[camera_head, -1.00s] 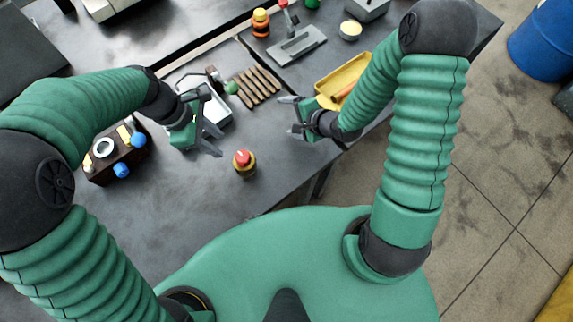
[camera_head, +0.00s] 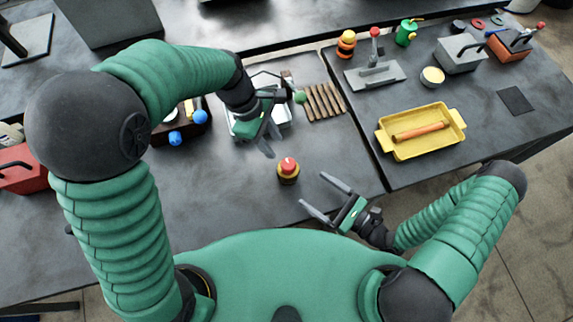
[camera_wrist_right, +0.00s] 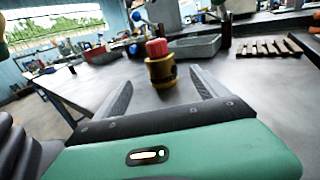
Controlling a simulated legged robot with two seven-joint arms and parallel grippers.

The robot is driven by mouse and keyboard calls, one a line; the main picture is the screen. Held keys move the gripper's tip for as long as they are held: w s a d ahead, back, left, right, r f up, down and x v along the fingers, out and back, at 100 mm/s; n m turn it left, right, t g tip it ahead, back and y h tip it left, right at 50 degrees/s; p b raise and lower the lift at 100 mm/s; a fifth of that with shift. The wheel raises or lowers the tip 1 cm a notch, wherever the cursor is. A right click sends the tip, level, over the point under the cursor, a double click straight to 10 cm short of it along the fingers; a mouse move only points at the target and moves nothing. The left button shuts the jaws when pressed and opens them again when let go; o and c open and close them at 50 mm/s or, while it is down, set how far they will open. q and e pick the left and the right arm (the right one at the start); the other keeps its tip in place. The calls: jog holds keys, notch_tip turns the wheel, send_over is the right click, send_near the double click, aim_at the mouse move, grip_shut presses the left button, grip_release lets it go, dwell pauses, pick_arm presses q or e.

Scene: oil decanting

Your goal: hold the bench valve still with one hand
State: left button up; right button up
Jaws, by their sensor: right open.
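A short round fitting with a red knob and a yellow and dark body (camera_head: 288,171) stands on the bench near its front edge; I take it to be the bench valve. In the right wrist view it (camera_wrist_right: 161,70) stands upright beyond and between the fingertips. My right gripper (camera_head: 318,194) is open and empty, below and right of the fitting, apart from it. It also shows in the right wrist view (camera_wrist_right: 160,88). My left gripper (camera_head: 269,143) looks open, above and left of the fitting, beside a metal tray (camera_head: 283,122) that it partly covers.
A slatted wooden rack (camera_head: 324,101) lies behind the fitting. A yellow tray (camera_head: 384,143) holds an orange-brown rod. A grey plate with a red-tipped lever (camera_head: 375,75) stands further back. A dark block with blue knobs (camera_head: 167,134) is at left. Bench around the fitting is clear.

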aim_at(279, 165)
jog(key=x, duration=1.4)
jog(key=shift+w, duration=0.1)
jog(key=shift+d, duration=0.35)
jog(key=c, duration=0.3)
jog(key=shift+a, duration=0.25)
jog(key=c, duration=1)
jog(key=shift+d, duration=0.1)
grip_shut()
